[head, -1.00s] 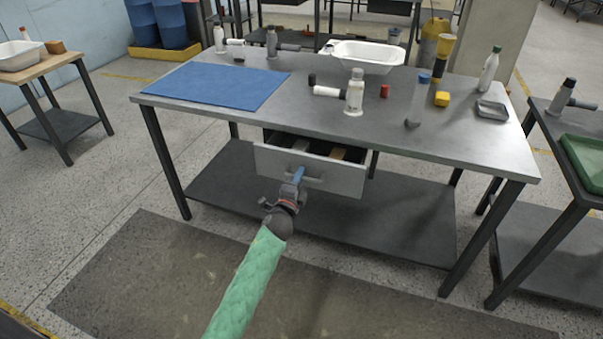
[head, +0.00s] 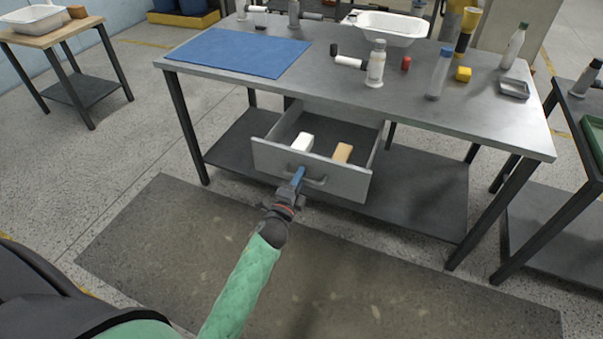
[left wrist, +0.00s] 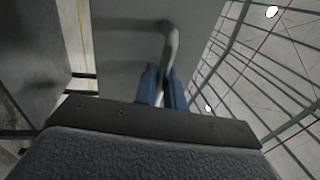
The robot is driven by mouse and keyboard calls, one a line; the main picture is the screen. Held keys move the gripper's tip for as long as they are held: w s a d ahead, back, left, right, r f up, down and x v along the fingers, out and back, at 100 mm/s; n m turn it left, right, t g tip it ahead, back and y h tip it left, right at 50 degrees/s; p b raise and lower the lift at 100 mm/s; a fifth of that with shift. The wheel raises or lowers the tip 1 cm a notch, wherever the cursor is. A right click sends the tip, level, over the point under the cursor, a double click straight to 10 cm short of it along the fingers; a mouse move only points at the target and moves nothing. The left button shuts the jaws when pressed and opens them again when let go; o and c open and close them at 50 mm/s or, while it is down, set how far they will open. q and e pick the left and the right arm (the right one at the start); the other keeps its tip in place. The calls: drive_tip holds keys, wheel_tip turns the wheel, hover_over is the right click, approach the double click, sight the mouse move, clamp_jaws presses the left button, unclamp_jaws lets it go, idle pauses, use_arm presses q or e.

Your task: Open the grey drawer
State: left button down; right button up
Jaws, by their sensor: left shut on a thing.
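The grey drawer (head: 338,182) hangs under the grey metal table and is pulled well out, its inside showing. A white block (head: 302,142) and a tan block (head: 342,152) lie in it. My left gripper (head: 298,176) is at the bar handle (head: 316,182) on the drawer front, its blue fingers shut on it. In the left wrist view the blue fingers (left wrist: 161,88) close around one end of the handle (left wrist: 171,45). My right gripper is not in view.
A lower shelf (head: 420,200) lies below the drawer. The floor in front is clear.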

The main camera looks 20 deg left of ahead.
use_arm(q)
drive_tip(key=c, duration=1.9)
unclamp_jaws()
drive_tip(key=s, duration=0.2)
drive_tip(key=s+f, duration=0.1)
drive_tip(key=s, duration=0.2)
drive_tip(key=s+b, duration=0.1)
drive_tip(key=s, duration=0.1)
drive_tip(key=shift+s+a+f, duration=0.1)
drive_tip(key=shift+s+f, duration=0.2)
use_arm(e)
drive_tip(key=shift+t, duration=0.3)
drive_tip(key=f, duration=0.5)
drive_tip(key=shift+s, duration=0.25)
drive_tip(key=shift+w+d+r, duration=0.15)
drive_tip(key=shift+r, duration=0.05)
